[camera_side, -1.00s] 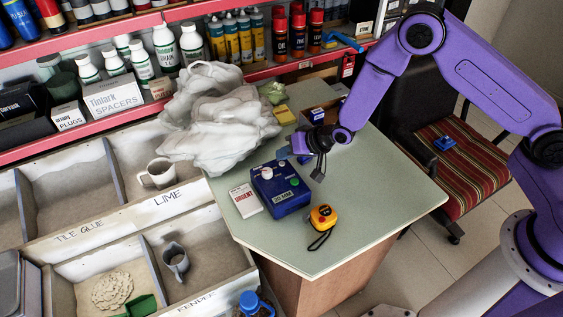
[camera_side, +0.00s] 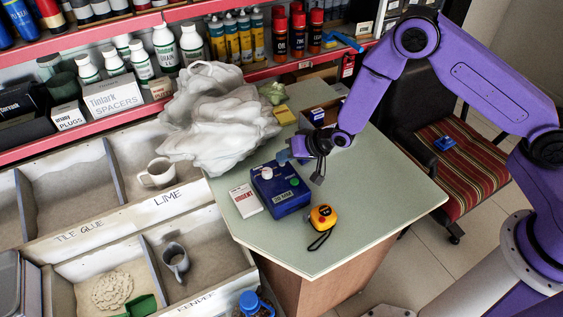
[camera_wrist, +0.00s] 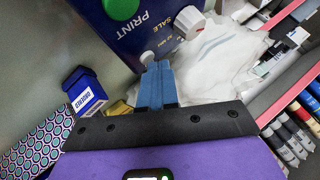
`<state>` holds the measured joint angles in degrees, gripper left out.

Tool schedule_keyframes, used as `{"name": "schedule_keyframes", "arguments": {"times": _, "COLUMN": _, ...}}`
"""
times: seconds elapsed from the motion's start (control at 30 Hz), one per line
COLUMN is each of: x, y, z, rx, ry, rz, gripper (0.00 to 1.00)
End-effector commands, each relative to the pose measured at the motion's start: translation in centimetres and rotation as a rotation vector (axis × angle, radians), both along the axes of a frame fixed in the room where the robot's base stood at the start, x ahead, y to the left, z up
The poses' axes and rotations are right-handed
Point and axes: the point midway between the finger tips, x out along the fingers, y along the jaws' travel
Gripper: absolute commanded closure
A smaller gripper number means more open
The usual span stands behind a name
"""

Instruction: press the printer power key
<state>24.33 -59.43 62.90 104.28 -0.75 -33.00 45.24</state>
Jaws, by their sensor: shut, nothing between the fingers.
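The printer (camera_side: 283,200) is a dark blue box on the green-grey table. Its face in the wrist view (camera_wrist: 120,38) carries a large green key (camera_wrist: 121,7) marked PRINT, a white knob (camera_wrist: 189,24) by the word SALE, and a small pale round key (camera_wrist: 147,58) near the edge. I cannot read a power mark on the small key. My gripper (camera_side: 284,157) is at the printer's far edge in the side view. In the wrist view its blue fingers (camera_wrist: 158,68) are shut and empty, tips right beside the small key; contact cannot be told.
A white crumpled bag (camera_side: 215,125) stands behind the printer. A white URGENT card (camera_side: 246,200) lies left of it, and a yellow tape measure (camera_side: 322,217) right of it. A small blue box (camera_side: 317,115) stands behind my gripper. The table's front right is clear.

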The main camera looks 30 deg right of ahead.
Motion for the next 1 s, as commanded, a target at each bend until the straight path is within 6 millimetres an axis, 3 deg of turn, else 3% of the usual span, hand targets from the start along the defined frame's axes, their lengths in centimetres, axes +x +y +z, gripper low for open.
{"name": "schedule_keyframes", "arguments": {"times": 1.0, "x": 0.0, "y": 0.0, "z": 1.2, "rx": 0.0, "ry": 0.0, "rz": 0.0, "gripper": 1.0}}
